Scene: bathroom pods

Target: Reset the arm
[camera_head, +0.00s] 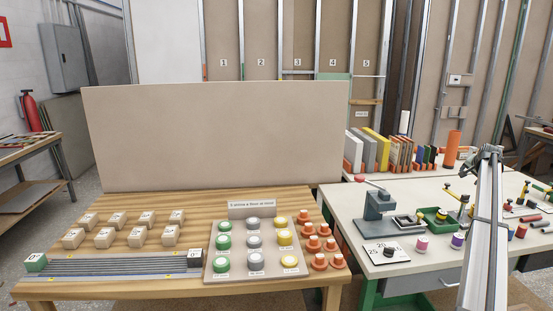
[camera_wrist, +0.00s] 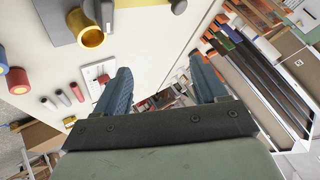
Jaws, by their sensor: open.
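My gripper (camera_wrist: 163,82) shows in the wrist view, with its two blue fingers wide apart and nothing between them. Past the fingertips are the pale tabletop, lying at a steep slant in the picture, and a cluttered background. In the head view my arm (camera_head: 487,225) rises at the right, in front of the white workbench (camera_head: 345,205). Its upper end (camera_head: 488,153) stands above the bench's level in the picture. I cannot make out the gripper's fingers in the head view.
The wooden table (camera_head: 130,204) at left holds beige blocks, a grey rail and a tray of coloured round pieces. The white bench holds a grey press (camera_head: 378,208), a green tray (camera_head: 433,220), spools and coloured cylinders. Books (camera_head: 375,147) and an orange cylinder (camera_head: 452,147) stand behind.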

